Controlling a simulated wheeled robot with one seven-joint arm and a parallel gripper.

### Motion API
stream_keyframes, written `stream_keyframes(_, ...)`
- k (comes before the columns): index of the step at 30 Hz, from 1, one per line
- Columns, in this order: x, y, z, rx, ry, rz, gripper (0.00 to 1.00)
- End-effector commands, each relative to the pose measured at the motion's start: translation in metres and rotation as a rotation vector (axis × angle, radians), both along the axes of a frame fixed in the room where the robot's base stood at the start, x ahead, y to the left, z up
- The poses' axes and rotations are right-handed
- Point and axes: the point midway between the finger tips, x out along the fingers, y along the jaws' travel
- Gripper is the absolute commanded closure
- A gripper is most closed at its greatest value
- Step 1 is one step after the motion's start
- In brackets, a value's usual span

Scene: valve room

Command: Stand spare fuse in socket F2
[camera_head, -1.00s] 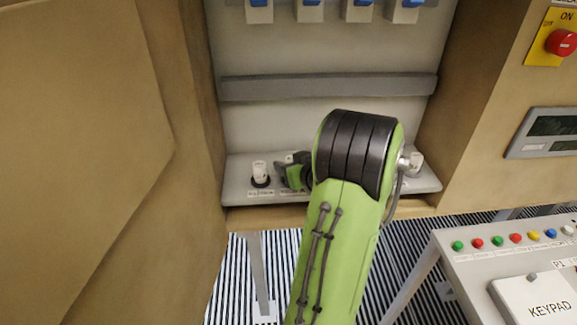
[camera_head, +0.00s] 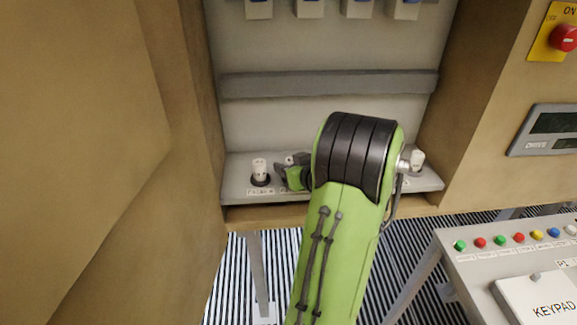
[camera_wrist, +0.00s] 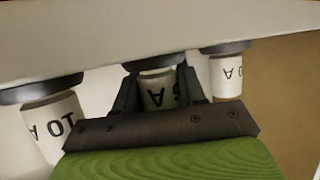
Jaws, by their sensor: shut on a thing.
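My gripper (camera_wrist: 157,95) is shut on a white fuse (camera_wrist: 158,92) marked with an "A"; the jaws hide part of its marking. In the wrist view, which is upside down, this fuse's end meets a dark socket ring (camera_wrist: 155,62) on the shelf. I cannot tell how deep it sits. In the head view my gripper (camera_head: 293,176) is low over the shelf, mostly behind my arm, and the held fuse is hard to make out. A white fuse (camera_head: 260,168) stands upright in a dark socket at left. Another fuse (camera_head: 417,158) stands at right.
The grey shelf (camera_head: 234,186) has labels along its front edge, and I cannot read F2 there. In the wrist view a "10 A" fuse (camera_wrist: 52,125) and another fuse (camera_wrist: 226,78) flank my gripper. A button desk (camera_head: 480,262) stands front right; cabinet walls close both sides.

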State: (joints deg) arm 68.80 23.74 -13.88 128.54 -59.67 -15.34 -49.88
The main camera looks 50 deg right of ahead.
Motion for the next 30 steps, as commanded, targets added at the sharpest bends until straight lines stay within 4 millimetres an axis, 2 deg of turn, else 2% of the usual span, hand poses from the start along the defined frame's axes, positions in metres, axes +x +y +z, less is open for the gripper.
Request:
stream_keyframes(2, 0.000, 0.000, -0.002, -0.001, -0.001, 0.000, 0.92)
stream_keyframes(3, 0.000, 0.000, -0.001, -0.001, 0.000, 0.000, 0.56)
stream_keyframes(5, 0.000, 0.000, -0.001, 0.000, 0.000, 0.000, 0.50)
stream_keyframes(14, -0.003, 0.001, 0.000, -0.001, 0.000, -0.002, 0.50)
stream_keyframes(30, -0.046, 0.017, 0.018, -0.003, 0.000, -0.003, 0.50)
